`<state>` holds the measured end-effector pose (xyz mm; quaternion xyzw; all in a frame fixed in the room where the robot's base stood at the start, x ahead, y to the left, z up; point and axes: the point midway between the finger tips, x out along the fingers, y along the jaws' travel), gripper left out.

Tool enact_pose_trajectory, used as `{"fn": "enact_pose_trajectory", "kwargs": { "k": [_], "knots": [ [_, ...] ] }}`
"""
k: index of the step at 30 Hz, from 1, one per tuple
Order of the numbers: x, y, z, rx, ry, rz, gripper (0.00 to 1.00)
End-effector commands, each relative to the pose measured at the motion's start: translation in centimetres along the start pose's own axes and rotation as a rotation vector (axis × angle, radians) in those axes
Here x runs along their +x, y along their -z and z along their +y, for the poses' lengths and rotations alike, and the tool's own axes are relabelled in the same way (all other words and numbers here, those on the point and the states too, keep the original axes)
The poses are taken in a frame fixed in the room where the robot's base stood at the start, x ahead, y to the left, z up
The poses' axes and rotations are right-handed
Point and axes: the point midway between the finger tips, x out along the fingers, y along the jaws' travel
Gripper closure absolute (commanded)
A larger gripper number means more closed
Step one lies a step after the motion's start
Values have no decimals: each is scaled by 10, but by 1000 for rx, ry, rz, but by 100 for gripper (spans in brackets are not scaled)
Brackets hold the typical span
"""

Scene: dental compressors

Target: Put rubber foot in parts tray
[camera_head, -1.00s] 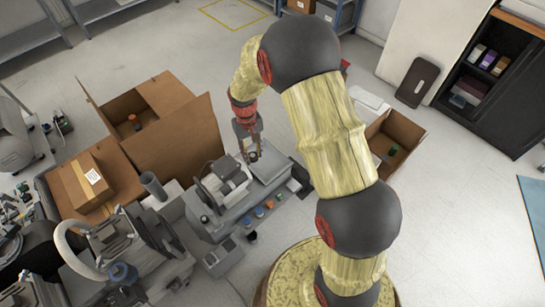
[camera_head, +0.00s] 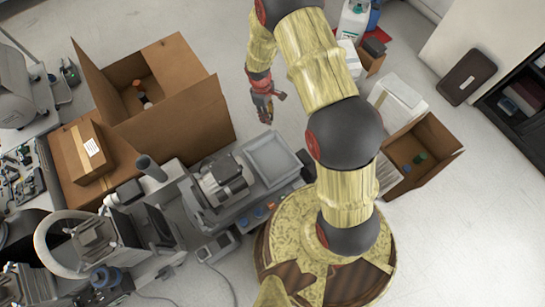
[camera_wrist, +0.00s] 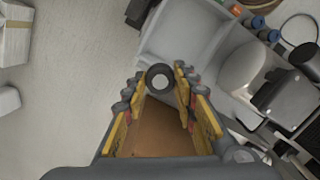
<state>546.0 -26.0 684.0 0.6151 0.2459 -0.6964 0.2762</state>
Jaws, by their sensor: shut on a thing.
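The rubber foot, a small black ring with a pale centre (camera_wrist: 160,78), sits between my fingertips in the wrist view. My gripper (camera_wrist: 158,82) is shut on it. In the head view my gripper (camera_head: 268,112) hangs above and beyond the far edge of the grey parts tray, with the foot too small to make out clearly. The parts tray (camera_head: 270,160) is a shallow rectangular tray next to the compressor and looks empty. It also shows in the wrist view (camera_wrist: 188,30), just past the foot, partly cut by the top of the frame.
The compressor (camera_head: 222,182) stands left of the tray on the bench. Several small coloured caps (camera_head: 258,212) line the bench's front. An open cardboard box (camera_head: 190,112) stands left of my gripper; another (camera_head: 425,145) is at right. Pale floor shows beyond the tray.

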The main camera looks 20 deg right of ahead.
Motion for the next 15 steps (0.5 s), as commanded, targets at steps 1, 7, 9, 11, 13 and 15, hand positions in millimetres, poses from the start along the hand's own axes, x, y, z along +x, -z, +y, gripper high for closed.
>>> {"fn": "enact_pose_trajectory", "kwargs": {
  "k": [1, 7, 9, 11, 13, 15],
  "knots": [
    [23, 0, -5, -102, -6, -6, 91],
    [98, 5, -25, -537, -58, -4, 91],
    [114, 7, -32, -638, -73, -1, 91],
    [122, 8, -36, -695, -83, 0, 91],
    [130, 8, -40, -746, -89, 0, 91],
    [136, 9, -43, -778, -95, 0, 91]
  ]
}}
